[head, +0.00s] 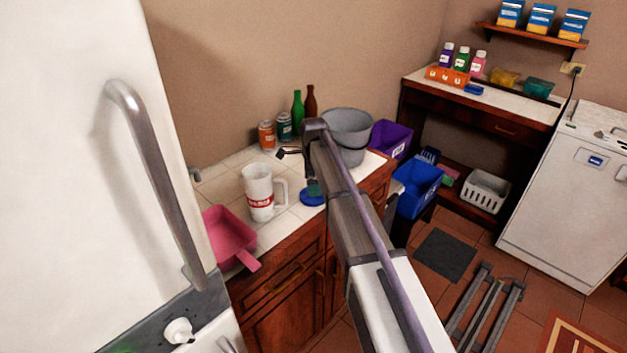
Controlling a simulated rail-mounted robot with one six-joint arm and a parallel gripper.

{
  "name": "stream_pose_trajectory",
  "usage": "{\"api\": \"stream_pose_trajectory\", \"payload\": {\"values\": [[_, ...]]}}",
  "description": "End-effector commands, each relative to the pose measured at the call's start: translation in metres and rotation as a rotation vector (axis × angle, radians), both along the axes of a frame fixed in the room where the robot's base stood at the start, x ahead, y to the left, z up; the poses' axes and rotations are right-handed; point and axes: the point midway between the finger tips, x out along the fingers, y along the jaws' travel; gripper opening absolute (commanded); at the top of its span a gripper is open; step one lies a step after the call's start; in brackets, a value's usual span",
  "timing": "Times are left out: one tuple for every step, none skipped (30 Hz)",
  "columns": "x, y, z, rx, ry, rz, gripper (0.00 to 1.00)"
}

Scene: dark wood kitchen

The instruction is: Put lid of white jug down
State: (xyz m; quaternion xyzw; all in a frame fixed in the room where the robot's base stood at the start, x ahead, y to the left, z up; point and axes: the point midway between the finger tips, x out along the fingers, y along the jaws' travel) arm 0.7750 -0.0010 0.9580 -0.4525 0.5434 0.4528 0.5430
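The white jug (259,196) stands upright on the tiled counter, with a red label and its handle toward the right. A round blue lid (311,199) is to the right of the jug, apart from it, at or just above the counter's front part. My gripper (312,184) is directly over the blue lid, pointing down, with a small teal patch between it and the lid. The fingers are small and dark, partly hidden by my arm, so their opening and any grip on the lid are unclear.
A pink dustpan (229,238) lies left of the jug at the counter's front edge. Two cans (266,134), a green bottle (297,110), a brown bottle (311,102) and a grey bucket (347,128) stand behind. Bare tiles (221,184) show left of the jug.

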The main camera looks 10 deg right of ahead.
Motion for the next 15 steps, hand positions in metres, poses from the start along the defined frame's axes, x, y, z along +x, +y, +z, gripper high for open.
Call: {"api": "stream_pose_trajectory", "payload": {"values": [[0.0,0.0,0.03,0.0,0.0,0.0,1.0],[0.0,0.0,0.038,0.0,0.0,0.0,1.0],[0.0,0.0,0.048,0.0,0.0,0.0,1.0],[0.0,0.0,0.055,0.0,0.0,0.0,1.0],[0.0,0.0,0.061,0.0,0.0,0.0,1.0],[0.0,0.0,0.068,0.0,0.0,0.0,1.0],[0.0,0.0,0.071,0.0,0.0,0.0,1.0],[0.0,0.0,0.074,0.0,0.0,0.0,1.0],[0.0,0.0,0.076,0.0,0.0,0.0,1.0],[0.0,0.0,0.076,0.0,0.0,0.0,1.0],[0.0,0.0,0.076,0.0,0.0,0.0,1.0],[0.0,0.0,0.075,0.0,0.0,0.0,1.0],[-0.001,0.0,0.074,0.0,0.0,0.003,1.0],[-0.004,0.0,0.073,0.0,0.0,0.014,1.0],[-0.013,0.0,0.073,0.0,0.0,0.05,1.0]]}}
